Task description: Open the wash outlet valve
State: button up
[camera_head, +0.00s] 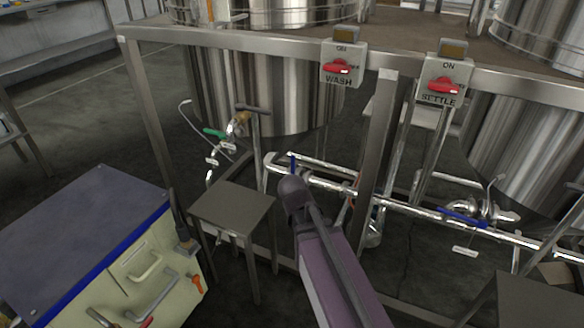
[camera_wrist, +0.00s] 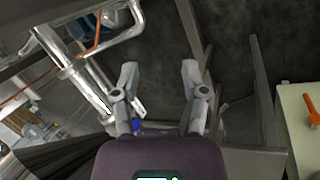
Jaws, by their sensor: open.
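The WASH sign plate (camera_head: 342,65) with a red switch is on the frame rail in front of the left steel tank (camera_head: 265,85). Below that tank is a valve with a green handle (camera_head: 213,133) and a small tag too small to read. A blue handle (camera_head: 292,163) stands upright on the pipe just beyond my arm's end. I cannot tell which of these is the wash outlet valve. My gripper (camera_wrist: 160,78) is open and empty in the wrist view, over dark floor. A blue piece (camera_wrist: 137,127) shows beside its left finger. My arm hides the fingers in the head view.
A small metal stand (camera_head: 232,208) is left of my arm. A blue-edged cabinet (camera_head: 95,235) with tools is at the lower left; an orange tool (camera_wrist: 312,105) shows in the wrist view. The SETTLE plate (camera_head: 443,82) and another blue handle (camera_head: 462,218) are right. Frame posts and pipes crowd the middle.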

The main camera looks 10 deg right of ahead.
jog(key=w+n+t+h+b, duration=0.2)
jog(key=w+n+h+b, duration=0.15)
jog(key=w+n, duration=0.25)
jog(key=n+t+h+b, duration=0.5)
jog(key=n+t+b, duration=0.3)
jog(key=n, duration=0.7)
send_near(293, 161)
jog(key=s+a, duration=0.1)
jog(key=a+f+p, duration=0.1)
jog(key=shift+s+a+f+t, duration=0.15)
jog(key=shift+s+a+t, duration=0.15)
jog(key=shift+s+t, duration=0.1)
jog(key=shift+w+d+h, duration=0.1)
jog(key=shift+d+h, duration=0.05)
jog(key=shift+h, duration=0.1)
jog(key=x, duration=1.3)
jog(key=shift+w+d+f, duration=0.1)
jog(key=shift+w+d, duration=0.1)
grip_shut()
